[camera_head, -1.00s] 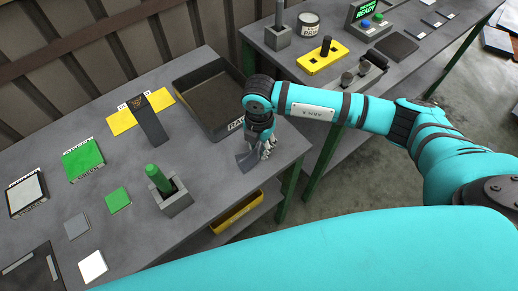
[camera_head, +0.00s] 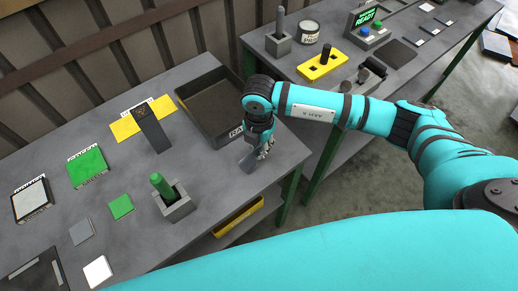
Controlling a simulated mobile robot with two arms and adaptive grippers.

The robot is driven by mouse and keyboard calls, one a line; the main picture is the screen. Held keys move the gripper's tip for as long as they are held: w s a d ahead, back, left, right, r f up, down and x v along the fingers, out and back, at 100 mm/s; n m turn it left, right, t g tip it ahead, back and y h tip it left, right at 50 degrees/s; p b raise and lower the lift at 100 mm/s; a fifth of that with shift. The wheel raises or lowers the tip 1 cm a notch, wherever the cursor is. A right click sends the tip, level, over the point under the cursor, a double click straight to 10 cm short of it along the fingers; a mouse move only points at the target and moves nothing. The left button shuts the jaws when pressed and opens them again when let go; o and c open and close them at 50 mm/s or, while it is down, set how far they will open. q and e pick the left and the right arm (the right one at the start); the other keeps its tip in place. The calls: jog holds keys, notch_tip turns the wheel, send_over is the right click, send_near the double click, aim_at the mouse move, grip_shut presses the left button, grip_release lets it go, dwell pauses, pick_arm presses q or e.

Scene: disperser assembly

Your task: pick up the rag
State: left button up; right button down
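A small grey piece that looks like the rag (camera_head: 249,163) is at the right part of the left workbench, just in front of the dark tray. My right gripper (camera_head: 263,152) points down right beside it, with its fingers touching or overlapping the grey piece. The fingers are small and partly covered by the gripper body, so I cannot tell whether they are closed on the cloth or whether it is lifted. My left gripper is not in view.
A dark open tray (camera_head: 186,98) with a partly hidden label stands behind the gripper. A green-handled tool stands in a grey block (camera_head: 178,206) to the left. A yellow bin (camera_head: 238,216) sits below the bench edge. A second bench (camera_head: 408,77) is at the right.

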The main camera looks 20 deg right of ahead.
notch_tip(320, 180, up, 9)
jog(key=p, duration=0.5)
